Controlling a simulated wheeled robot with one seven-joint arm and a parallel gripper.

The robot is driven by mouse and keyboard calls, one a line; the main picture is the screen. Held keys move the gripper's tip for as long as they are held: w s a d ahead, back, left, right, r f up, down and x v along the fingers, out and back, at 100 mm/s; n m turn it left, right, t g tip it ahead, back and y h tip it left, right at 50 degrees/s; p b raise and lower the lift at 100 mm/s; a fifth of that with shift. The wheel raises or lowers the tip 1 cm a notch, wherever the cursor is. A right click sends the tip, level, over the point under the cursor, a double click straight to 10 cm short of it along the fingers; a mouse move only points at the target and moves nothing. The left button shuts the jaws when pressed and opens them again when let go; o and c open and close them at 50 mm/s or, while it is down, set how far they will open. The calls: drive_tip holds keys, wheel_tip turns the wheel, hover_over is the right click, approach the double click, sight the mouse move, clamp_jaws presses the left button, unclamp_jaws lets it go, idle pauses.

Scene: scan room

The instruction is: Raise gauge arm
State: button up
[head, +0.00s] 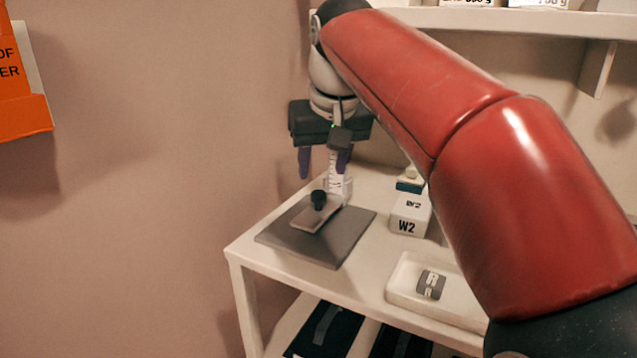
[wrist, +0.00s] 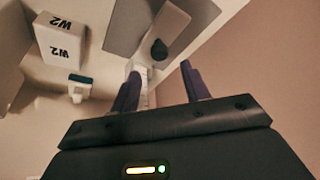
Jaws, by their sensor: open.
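The gauge stands on a grey base plate (head: 342,248) on the white table. Its white post (head: 339,186) bears dark scale marks. The light grey gauge arm (head: 316,217), with a black knob (head: 319,199), sits low, close over the plate; I cannot tell whether it touches. My gripper (head: 324,168) is open with dark purple fingers pointing down, above the knob and beside the post. In the wrist view the open fingers (wrist: 161,80) reach toward the knob (wrist: 159,50), with nothing clearly held. The post is partly hidden behind one finger.
A white tray (head: 398,281) with a grey marked piece (head: 431,284) lies at the front right. The wall (head: 200,180) is close on the left.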

sight(319, 193)
drive_tip(key=b+x, duration=0.1)
drive_tip(key=x, duration=0.5)
clamp_jaws()
